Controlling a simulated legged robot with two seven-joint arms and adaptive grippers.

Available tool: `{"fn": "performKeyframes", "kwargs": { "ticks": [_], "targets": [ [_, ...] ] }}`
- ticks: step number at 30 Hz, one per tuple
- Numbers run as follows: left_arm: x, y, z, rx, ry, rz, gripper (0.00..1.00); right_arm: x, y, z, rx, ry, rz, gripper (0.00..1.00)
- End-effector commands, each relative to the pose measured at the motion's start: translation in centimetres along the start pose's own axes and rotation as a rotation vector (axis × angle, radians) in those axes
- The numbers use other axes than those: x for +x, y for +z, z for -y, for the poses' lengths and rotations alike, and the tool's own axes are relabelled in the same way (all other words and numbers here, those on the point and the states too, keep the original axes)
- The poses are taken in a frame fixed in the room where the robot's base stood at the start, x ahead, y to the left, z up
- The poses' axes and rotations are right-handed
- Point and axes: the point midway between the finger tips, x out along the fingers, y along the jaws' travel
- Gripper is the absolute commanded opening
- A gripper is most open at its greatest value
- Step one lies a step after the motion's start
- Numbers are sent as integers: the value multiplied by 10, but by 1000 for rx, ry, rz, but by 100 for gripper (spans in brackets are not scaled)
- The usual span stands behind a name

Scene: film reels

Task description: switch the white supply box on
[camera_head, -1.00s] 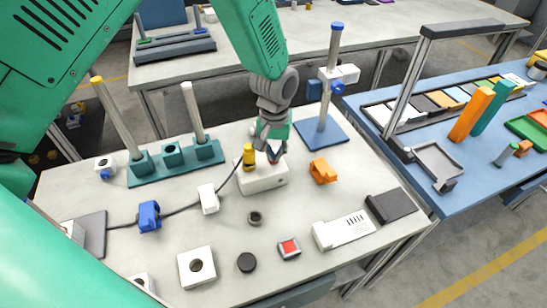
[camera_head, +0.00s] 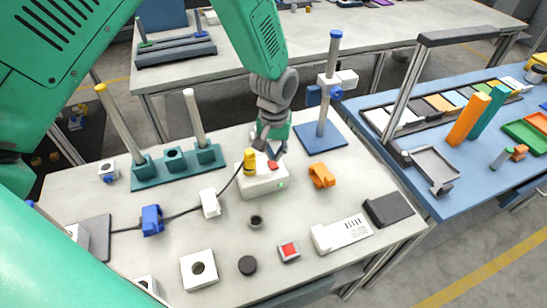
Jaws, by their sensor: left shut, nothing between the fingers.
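The white supply box (camera_head: 256,183) stands near the back middle of the pale table, with a yellow plug (camera_head: 249,160) upright on its top left. A red switch (camera_head: 273,165) shows on its top right, and a small green light (camera_head: 282,185) glows on its front. A dark cable runs from the plug to the left. My left gripper (camera_head: 271,153) is shut and empty, just above and behind the red switch; I cannot tell whether it touches it. My right gripper is not in view.
A teal stand with rods (camera_head: 178,169) is left of the box, and a blue-based post (camera_head: 322,135) is behind right. An orange clip (camera_head: 321,175) lies to the right. A red button block (camera_head: 288,251), black cap (camera_head: 247,264) and white block (camera_head: 199,269) lie in front.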

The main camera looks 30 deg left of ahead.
Motion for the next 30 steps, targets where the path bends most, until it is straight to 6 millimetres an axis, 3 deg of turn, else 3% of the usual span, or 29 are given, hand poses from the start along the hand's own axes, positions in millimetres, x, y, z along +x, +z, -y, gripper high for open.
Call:
{"fn": "performKeyframes", "kwargs": {
  "ticks": [15, 30],
  "targets": [
    [-43, 0, 0, -1, 0, 1, 0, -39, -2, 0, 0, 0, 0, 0],
    [-43, 0, 0, 0, 0, 0, 0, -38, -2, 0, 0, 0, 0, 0]
  ]
}}
